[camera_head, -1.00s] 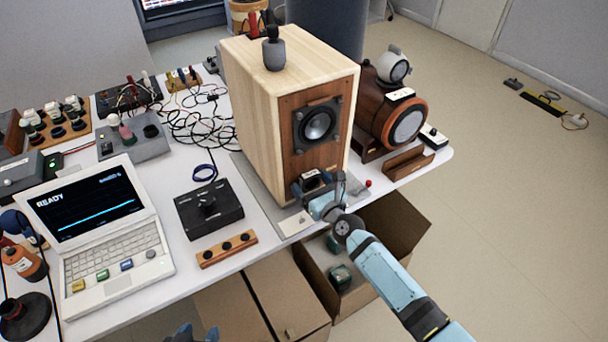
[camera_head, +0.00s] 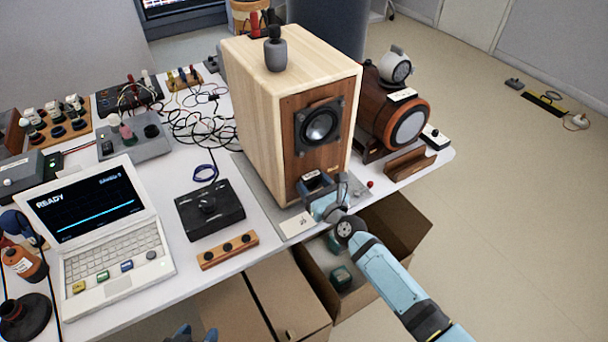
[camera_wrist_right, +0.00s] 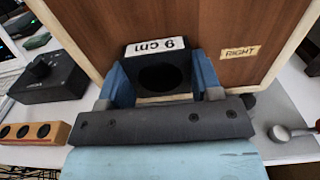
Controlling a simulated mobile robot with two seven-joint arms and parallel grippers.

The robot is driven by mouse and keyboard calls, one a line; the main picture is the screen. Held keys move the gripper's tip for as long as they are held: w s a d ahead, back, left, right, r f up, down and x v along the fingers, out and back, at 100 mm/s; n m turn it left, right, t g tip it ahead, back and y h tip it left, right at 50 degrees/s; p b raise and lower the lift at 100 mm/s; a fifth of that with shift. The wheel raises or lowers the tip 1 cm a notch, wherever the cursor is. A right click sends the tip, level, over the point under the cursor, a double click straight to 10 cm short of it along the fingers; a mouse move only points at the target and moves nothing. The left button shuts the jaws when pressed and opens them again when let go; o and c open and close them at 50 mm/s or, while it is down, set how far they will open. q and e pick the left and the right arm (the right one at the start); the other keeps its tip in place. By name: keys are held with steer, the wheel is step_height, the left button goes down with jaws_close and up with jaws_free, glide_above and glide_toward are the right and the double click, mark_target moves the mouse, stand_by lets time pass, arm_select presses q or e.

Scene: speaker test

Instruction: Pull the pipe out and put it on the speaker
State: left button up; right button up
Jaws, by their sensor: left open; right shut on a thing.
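The speaker (camera_head: 255,95) is a pale wooden cabinet with a brown front and a round black driver (camera_head: 319,124). The black pipe (camera_wrist_right: 163,77) has a square rim, a round opening and a white "9 cm" label; it is at the lower front of the speaker. My right gripper (camera_wrist_right: 160,72) is shut on the pipe's rim, a blue finger on each side. In the head view the right gripper (camera_head: 318,190) partly hides the pipe. How far the pipe sits inside cannot be seen. My left gripper (camera_head: 188,332) shows only slightly at the bottom edge, open and away from the speaker.
A grey microphone-like object (camera_head: 275,54) stands on the speaker top; the rest of the top is bare. A black knob box (camera_head: 209,210) and laptop (camera_head: 98,231) are to the left. A brown barrel-shaped speaker (camera_head: 392,118) stands to the right. Open cardboard boxes (camera_head: 402,232) are below.

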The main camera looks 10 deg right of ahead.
steer(key=shift+s+r, duration=0.1)
steer(key=shift+r, duration=0.05)
steer(key=shift+s, duration=0.2)
steer(key=shift+s+d, duration=0.3)
steer(key=shift+s, duration=0.3)
steer(key=shift+f+v, duration=0.2)
steer(key=shift+v, duration=0.9)
steer(key=v, duration=0.7)
steer(key=shift+s+d, duration=0.15)
steer(key=shift+s, duration=0.15)
stand_by(0.4)
